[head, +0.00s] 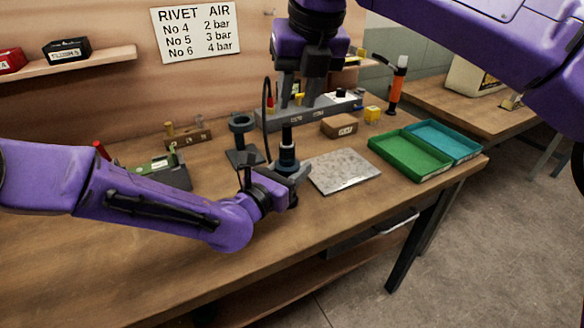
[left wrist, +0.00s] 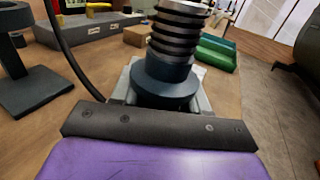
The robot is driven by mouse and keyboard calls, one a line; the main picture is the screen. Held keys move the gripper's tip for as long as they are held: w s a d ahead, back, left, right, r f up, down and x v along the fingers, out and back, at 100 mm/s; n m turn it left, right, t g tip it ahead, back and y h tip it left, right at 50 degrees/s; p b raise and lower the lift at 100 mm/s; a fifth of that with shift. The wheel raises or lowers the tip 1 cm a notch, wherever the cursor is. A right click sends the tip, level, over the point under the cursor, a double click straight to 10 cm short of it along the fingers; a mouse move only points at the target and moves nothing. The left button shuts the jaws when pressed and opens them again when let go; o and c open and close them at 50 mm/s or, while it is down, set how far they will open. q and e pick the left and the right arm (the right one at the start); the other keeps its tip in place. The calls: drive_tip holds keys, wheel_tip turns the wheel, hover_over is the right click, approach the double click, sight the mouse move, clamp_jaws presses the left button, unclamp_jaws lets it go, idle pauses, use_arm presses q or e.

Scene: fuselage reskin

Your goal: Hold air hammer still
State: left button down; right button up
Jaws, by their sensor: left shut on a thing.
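The air hammer (head: 288,154) is a dark upright cylinder with a black hose curving up on its left. In the left wrist view its ribbed metal part (left wrist: 178,38) rises above a wide dark blue-grey collar (left wrist: 163,82). My left gripper (head: 290,172) is shut on it, low down over the bench. The grey fingers partly show beside the collar in the left wrist view; the hammer's lower end is hidden.
A grey speckled plate (head: 343,170) lies right of the hammer on the bench. Green (head: 408,154) and teal (head: 445,140) trays stand farther right. A dark stand (head: 242,140) is behind left. A long grey rack (head: 312,110) and a brown block (head: 339,126) stand behind. The front bench is clear.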

sight(289, 130)
drive_tip(key=w+f+n, duration=0.1)
drive_tip(key=f, duration=0.1)
drive_tip(key=w+a+f, duration=0.1)
drive_tip(key=f, duration=0.2)
drive_tip(key=f+n, duration=0.1)
drive_tip(key=f, duration=0.2)
drive_tip(key=shift+w+a+f+n, duration=0.15)
drive_tip(key=shift+w+f+n, duration=0.15)
drive_tip(key=shift+w, duration=0.1)
drive_tip(key=shift+r, duration=0.1)
clamp_jaws()
